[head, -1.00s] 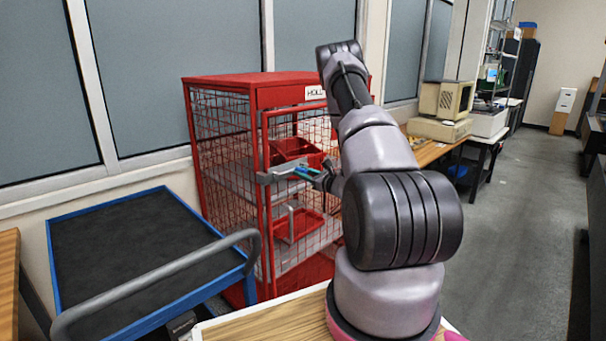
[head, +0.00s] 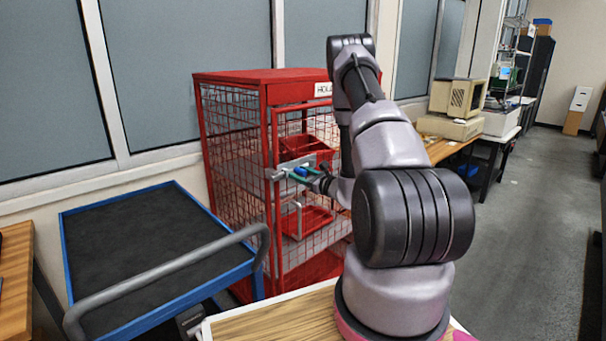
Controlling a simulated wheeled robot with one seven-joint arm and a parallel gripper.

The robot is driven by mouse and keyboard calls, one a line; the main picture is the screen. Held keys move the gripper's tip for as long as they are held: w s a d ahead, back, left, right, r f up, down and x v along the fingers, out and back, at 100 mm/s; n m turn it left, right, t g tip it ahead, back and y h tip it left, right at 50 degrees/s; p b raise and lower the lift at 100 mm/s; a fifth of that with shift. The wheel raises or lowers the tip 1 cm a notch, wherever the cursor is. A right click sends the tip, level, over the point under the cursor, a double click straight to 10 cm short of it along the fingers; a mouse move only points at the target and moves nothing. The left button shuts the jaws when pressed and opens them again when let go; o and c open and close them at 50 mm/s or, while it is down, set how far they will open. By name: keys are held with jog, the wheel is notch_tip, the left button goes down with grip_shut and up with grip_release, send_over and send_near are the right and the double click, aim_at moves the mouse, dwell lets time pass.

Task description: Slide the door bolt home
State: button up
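The red mesh cage (head: 285,77) stands by the wall, with a red-framed mesh door on its front. The grey door bolt (head: 283,171) lies across the door's left edge post at mid height. A small blue piece, apparently the bolt's knob (head: 300,171), shows on it. My gripper (head: 305,175) is at the bolt, reaching in from the right. My arm hides the right side of the door.
A blue-rimmed cart (head: 130,215) with a grey handle (head: 165,280) stands left of the cage. Red trays (head: 305,222) sit inside the cage. A bench with an old computer (head: 455,105) is behind right. Open floor (head: 530,220) lies at right.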

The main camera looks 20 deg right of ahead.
jog(key=shift+d, duration=0.15)
jog(key=shift+s+d, duration=0.1)
jog(key=shift+s, duration=0.2)
jog(key=v, duration=1)
dwell(0.4)
